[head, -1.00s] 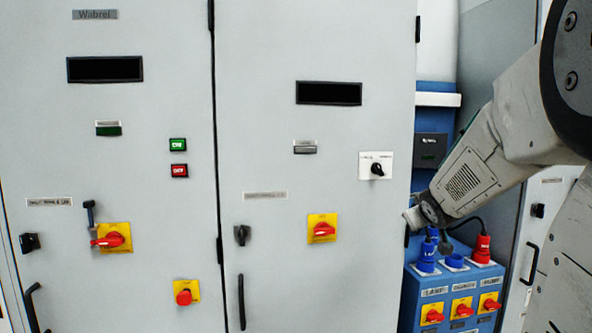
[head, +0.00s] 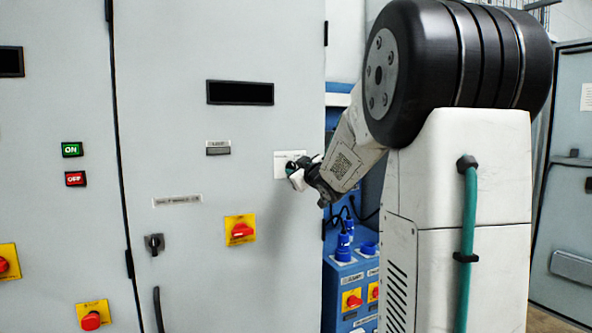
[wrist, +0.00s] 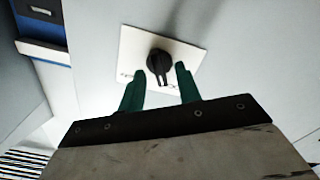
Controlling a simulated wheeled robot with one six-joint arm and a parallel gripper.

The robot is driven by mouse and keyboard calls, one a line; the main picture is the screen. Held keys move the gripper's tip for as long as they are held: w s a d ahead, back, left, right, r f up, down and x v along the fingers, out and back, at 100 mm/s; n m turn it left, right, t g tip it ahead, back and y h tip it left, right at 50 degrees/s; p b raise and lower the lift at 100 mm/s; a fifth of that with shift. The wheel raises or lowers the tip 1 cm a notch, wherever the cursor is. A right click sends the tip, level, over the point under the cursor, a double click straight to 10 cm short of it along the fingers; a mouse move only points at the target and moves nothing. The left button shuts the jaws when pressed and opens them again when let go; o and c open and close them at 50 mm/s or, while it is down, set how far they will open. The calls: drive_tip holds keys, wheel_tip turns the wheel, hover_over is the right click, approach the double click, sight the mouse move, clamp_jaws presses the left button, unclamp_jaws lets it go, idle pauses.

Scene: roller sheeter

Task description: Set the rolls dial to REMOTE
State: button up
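The rolls dial (wrist: 160,66) is a black rotary knob on a white plate (wrist: 190,52), seen in the wrist view. In the head view the plate (head: 281,166) is on the right cabinet door, and my gripper covers most of the dial. My gripper (wrist: 158,85) is open, with one green finger on each side of the dial's lower part. There are gaps between the fingers and the knob. In the head view my gripper (head: 296,172) is right at the plate. The plate's lettering is too small to read.
A yellow-backed red switch (head: 240,230) and a black door handle knob (head: 154,244) are lower on the same door. A blue socket box (head: 345,285) with plugs stands below my arm. A dark display (head: 240,92) is above.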

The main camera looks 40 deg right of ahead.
drive_tip(key=shift+w+d, duration=0.1)
drive_tip(key=shift+w, duration=0.15)
drive_tip(key=shift+c, duration=0.3)
clamp_jaws()
drive_tip(key=shift+m, duration=0.4)
drive_tip(key=m, duration=0.5)
drive_tip(key=shift+m, duration=0.3)
drive_tip(key=m, duration=0.5)
drive_tip(key=shift+d, duration=0.1)
drive_tip(key=shift+m, duration=0.4)
